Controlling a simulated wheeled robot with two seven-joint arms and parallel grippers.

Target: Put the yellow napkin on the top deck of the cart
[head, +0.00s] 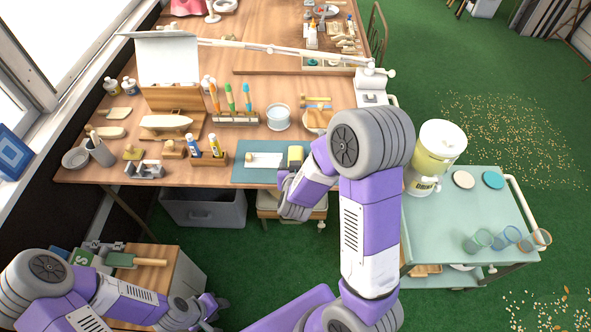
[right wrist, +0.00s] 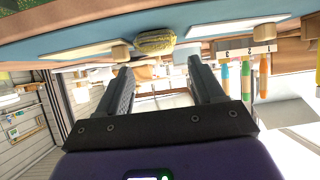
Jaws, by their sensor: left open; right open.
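A rolled yellow cloth, apparently the yellow napkin (head: 295,154), lies on the blue mat (head: 246,175) at the table's front edge. In the right wrist view the yellow roll (right wrist: 156,43) shows just beyond my right fingertips, between their lines. My right gripper (right wrist: 160,72) is open and empty, apart from the roll; the head view shows its arm just in front of the mat, fingertips unclear. The cart's pale green top deck (head: 450,230) is at the right, partly hidden by my right arm. My left gripper (head: 216,306) is open and empty, low by the wooden cabinet.
A drink dispenser (head: 438,152), two coasters (head: 492,180) and three glasses (head: 506,237) stand on the cart; its deck is bare in the middle and front left.

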